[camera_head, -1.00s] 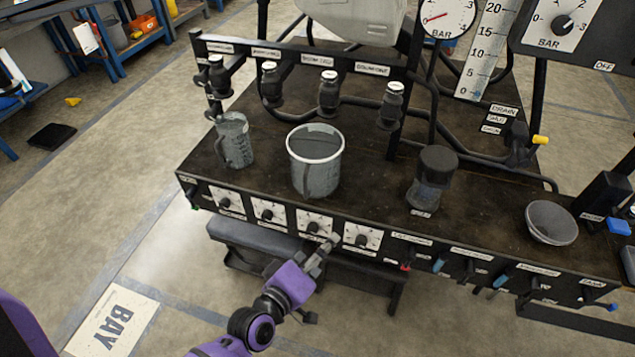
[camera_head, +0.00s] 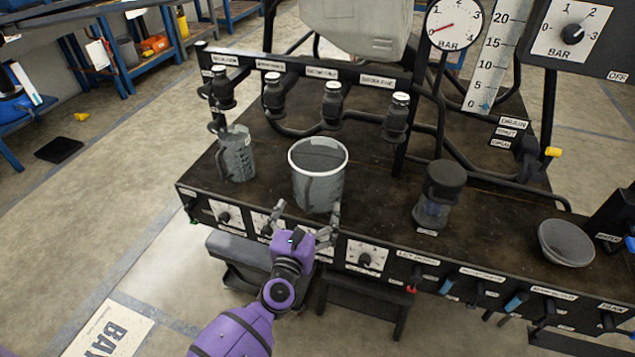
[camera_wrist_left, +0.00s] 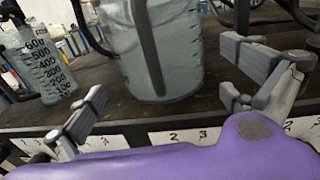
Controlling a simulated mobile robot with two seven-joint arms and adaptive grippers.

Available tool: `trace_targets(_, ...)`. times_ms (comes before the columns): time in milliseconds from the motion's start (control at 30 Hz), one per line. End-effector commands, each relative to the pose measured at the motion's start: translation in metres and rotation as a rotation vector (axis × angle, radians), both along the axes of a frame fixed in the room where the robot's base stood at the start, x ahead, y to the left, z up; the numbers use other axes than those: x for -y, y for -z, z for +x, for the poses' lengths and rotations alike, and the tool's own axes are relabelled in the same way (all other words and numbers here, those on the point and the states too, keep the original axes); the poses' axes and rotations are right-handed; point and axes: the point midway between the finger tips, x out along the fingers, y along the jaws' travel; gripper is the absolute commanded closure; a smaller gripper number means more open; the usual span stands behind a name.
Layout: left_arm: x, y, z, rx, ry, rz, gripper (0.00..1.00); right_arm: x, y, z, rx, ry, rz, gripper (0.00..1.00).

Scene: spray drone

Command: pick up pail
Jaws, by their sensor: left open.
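The pail (camera_head: 318,180) is a grey, translucent bucket with a white rim. It stands upright on the dark bench top near its front edge. In the left wrist view the pail (camera_wrist_left: 165,62) fills the upper middle, with a dark curved handle strip down its side; its top is cut off. My left gripper (camera_head: 306,215) is open and empty just in front of the pail, at the bench's front edge. In the left wrist view its fingers (camera_wrist_left: 165,85) are spread wide, one on each side of the pail, apparently short of it. My right gripper is not in view.
A graduated jug (camera_head: 236,155) stands left of the pail. A dark-lidded jar (camera_head: 437,195) and a grey bowl (camera_head: 566,243) stand to the right. Black nozzles (camera_head: 333,105) hang from a rail behind. Dials and levers line the bench front (camera_head: 365,256).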

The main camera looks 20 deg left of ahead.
Motion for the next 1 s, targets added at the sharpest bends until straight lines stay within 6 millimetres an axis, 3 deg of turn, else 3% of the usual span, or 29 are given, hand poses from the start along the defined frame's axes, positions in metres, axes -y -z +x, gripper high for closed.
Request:
trace_targets(200,-0.003,-0.005,0.033,0.002,0.002,0.002,0.0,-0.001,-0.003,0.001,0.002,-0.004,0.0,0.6)
trace_targets(533,-0.004,-0.004,0.041,0.0,0.001,0.002,0.0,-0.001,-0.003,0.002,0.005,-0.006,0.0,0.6)
trace_targets(900,-0.004,-0.004,0.04,0.0,0.001,0.002,0.46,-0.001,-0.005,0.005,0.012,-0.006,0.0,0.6)
trace_targets(1000,-0.004,-0.005,0.041,0.001,0.001,0.002,0.46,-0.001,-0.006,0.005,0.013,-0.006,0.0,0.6)
